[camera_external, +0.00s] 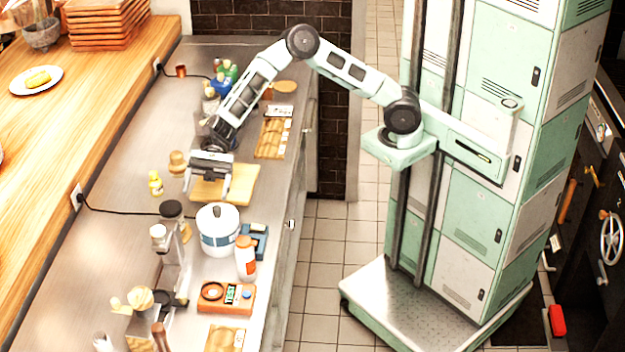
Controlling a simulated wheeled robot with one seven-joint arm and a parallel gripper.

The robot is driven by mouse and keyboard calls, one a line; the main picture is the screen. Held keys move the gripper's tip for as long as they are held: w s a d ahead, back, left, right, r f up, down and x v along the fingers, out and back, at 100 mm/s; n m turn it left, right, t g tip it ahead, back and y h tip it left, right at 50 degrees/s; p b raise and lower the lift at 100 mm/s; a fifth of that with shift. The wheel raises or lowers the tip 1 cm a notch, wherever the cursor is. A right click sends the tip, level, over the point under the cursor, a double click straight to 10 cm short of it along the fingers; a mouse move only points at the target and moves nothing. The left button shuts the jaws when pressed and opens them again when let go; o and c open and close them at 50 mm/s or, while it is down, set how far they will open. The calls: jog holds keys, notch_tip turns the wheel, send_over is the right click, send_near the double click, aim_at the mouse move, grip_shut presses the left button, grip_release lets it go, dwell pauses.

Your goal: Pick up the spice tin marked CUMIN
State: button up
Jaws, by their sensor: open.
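My gripper (207,184) is open, pointing down over the tan cutting board (241,190) on the steel counter. Its two fingers are spread, and I see nothing held between them. I cannot pick out a tin marked CUMIN, as no lettering is readable at this size. A small copper-brown container (181,71) stands far back on the counter. A small yellow container (155,183) stands left of my gripper, and a tan round-topped item (177,162) stands close beside the left finger. I cannot tell whether any of these is the tin.
A white pot with a blue band (218,232), an orange-capped bottle (245,262) and an orange scale-like device (226,297) stand nearer the camera. Several bottles (225,75) crowd behind my arm. A black cable (120,212) crosses the counter. The left middle counter is mostly clear.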

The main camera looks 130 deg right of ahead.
jog(key=w+d+m+t+h, duration=0.1)
jog(key=w+d+m+t, duration=0.2)
jog(key=d, duration=0.8)
jog(key=m, duration=0.1)
send_near(170, 211)
jog(key=shift+w+f, duration=0.3)
jog(key=shift+f, duration=0.2)
jog(key=shift+w+f, duration=0.3)
jog(key=shift+f, duration=0.2)
jog(key=p+x, duration=0.1)
jog(key=x, duration=0.5)
jog(key=shift+w+a+r, duration=0.1)
jog(key=shift+w+a, duration=0.15)
jog(key=shift+w, duration=0.3)
jog(key=c, duration=1.1)
